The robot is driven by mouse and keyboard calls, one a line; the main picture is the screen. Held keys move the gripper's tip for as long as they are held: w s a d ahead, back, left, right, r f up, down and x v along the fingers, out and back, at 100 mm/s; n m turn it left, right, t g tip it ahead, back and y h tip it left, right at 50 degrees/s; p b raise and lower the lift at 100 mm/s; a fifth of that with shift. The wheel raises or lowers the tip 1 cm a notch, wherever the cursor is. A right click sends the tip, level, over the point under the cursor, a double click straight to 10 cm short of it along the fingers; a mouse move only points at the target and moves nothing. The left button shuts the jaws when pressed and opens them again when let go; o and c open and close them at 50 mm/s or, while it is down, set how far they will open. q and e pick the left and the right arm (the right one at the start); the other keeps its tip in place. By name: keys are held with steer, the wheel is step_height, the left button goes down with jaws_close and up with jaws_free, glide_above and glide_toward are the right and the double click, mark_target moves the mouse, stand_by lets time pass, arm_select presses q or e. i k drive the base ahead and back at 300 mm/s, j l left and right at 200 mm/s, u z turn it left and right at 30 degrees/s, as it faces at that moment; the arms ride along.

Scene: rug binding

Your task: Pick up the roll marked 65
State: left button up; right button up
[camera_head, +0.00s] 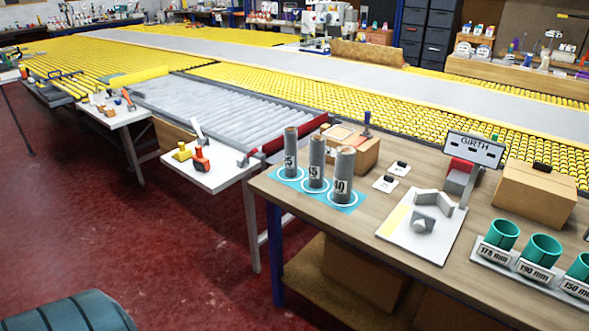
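Three grey upright rolls stand in a row at the left end of the wooden bench, each in a white ring on a blue mat (312,189). The left roll (291,145) has a label ending in 5; its first digit is too small to read surely. The middle roll (317,155) seems to read 45. The right roll (344,170) seems to read 40. No label reads clearly as 65. Neither of my grippers is in view.
A cardboard box (352,152) stands close behind the rolls. A GIRTH sign (473,150), a white board with grey blocks (400,236), another box (536,194) and teal cups (540,248) stand to the right. Red floor (150,230) is open left of the bench.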

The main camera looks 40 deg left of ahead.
mark_target(318, 142)
steer(key=k+j, duration=0.1)
steer(key=j, duration=0.35)
steer(key=k+j, duration=0.1)
steer(key=j, duration=0.35)
steer(key=k+j, duration=0.1)
steer(key=j, duration=0.35)
steer(key=k+j, duration=0.1)
steer(key=j, duration=0.4)
steer(key=k+j, duration=0.1)
steer(key=j, duration=0.35)
steer(key=k+j, duration=0.1)
steer(key=j, duration=0.35)
